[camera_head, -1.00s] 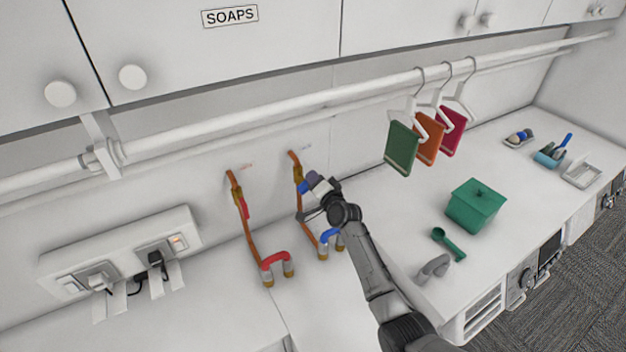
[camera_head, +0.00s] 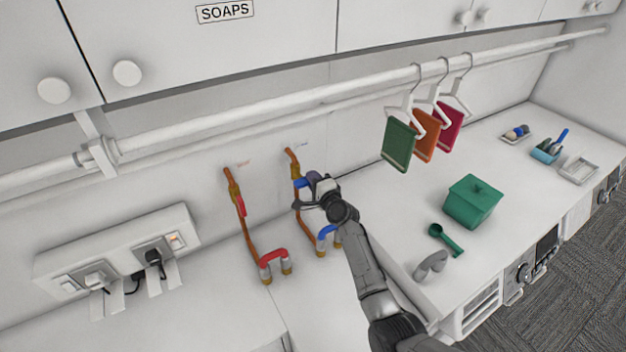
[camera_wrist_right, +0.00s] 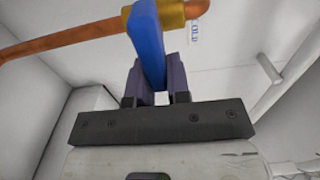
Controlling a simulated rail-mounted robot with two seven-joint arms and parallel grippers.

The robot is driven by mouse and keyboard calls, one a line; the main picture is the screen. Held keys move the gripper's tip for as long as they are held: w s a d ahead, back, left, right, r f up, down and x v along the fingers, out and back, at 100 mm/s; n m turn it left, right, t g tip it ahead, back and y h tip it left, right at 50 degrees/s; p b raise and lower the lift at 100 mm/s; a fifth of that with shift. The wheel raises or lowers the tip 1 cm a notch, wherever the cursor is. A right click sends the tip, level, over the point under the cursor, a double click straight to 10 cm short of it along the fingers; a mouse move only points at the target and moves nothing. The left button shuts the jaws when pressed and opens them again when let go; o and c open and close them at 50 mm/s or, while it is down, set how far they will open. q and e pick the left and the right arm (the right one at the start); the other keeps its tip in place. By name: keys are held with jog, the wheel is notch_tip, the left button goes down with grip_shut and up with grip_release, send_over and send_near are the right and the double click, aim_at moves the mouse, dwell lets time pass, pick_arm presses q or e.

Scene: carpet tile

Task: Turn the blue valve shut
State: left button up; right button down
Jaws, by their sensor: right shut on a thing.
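The blue valve lever (camera_head: 301,183) sits on a brass body (camera_wrist_right: 171,14) on the right copper pipe (camera_head: 291,157), against the back wall. My right gripper (camera_head: 311,185) is at this lever, to the right of the pipe. In the right wrist view the gripper (camera_wrist_right: 155,82) has a finger on each side of the blue lever (camera_wrist_right: 147,40) and is shut on it. There the lever stands roughly crosswise to the pipe. The lever's lower end is hidden between the fingers. My left gripper is not in view.
A red lever (camera_head: 240,206) is on the left copper pipe (camera_head: 249,238). Red and blue tap bends stand below. A rail (camera_head: 240,119) with hangers runs above. A green box (camera_head: 474,203) and green scoop (camera_head: 445,238) lie to the right.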

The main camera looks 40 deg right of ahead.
dwell(0.3)
jog(key=c, duration=1.4)
grip_release()
jog(key=shift+c, duration=0.2)
jog(key=o, duration=0.4)
jog(key=shift+c, duration=0.2)
jog(key=shift+s, duration=0.1)
jog(key=s+a, duration=0.2)
jog(key=s, duration=1.1)
jog(key=shift+s+a, duration=0.2)
jog(key=shift+a, duration=0.1)
